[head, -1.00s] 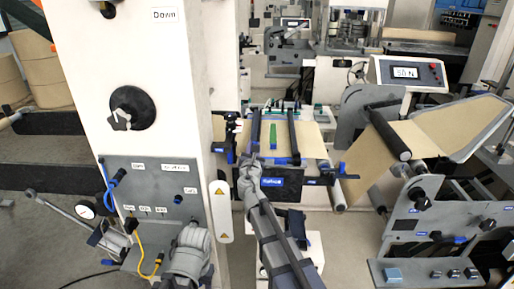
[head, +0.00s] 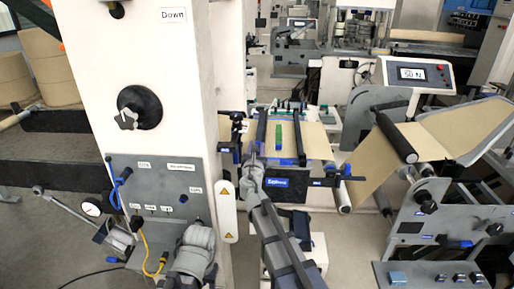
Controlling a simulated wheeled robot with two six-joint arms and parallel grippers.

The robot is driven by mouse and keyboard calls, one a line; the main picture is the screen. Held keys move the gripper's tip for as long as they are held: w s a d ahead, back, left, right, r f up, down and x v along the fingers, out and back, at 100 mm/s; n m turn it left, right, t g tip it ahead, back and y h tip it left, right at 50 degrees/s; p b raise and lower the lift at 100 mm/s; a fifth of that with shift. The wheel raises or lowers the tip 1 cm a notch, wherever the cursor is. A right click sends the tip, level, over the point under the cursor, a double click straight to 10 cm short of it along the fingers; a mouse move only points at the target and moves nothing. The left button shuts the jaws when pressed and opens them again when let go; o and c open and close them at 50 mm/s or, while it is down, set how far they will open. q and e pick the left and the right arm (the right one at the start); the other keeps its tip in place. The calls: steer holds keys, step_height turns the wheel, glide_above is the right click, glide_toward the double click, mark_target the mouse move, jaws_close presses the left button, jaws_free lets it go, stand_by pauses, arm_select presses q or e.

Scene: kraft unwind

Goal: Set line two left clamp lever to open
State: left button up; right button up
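The splice table (head: 316,145) carries brown web and two dark clamp bars, the left bar (head: 261,132) and the right bar (head: 297,137). A blue part shows around the front end of the left bar. My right gripper (head: 251,160) is at that front end, above the table's front edge. Its fingers are too small and overlapped to tell whether they are open, or whether they touch a lever. The lever itself is not clearly seen. My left arm is at the bottom, in front of the grey panel; its fingers cannot be made out.
A white column (head: 185,75) with a black knob (head: 139,107) stands left of the table. A grey panel (head: 160,185) with hoses and a gauge is low on it. A roller with brown web (head: 396,137) and a display box (head: 416,73) stand at right.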

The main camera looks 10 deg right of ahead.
steer(key=shift+o, duration=1.1)
steer(key=shift+d, duration=0.1)
steer(key=v, duration=0.7)
steer(key=shift+s, duration=0.4)
steer(key=s+d+f+m+g+h, duration=0.1)
steer(key=s+f+m+g, duration=1)
steer(key=m, duration=0.7)
steer(key=s+a+f+m+g+y, duration=0.2)
steer(key=s+a+f+m+g, duration=0.1)
steer(key=s, duration=0.6)
steer(key=s+a+f+m+g+y, duration=0.2)
steer(key=s+a+f+m, duration=0.4)
steer(key=s, duration=0.3)
steer(key=shift+s+a+f+g+y, duration=0.4)
steer(key=shift+a+f+g, duration=0.3)
steer(key=shift+f+g, duration=0.15)
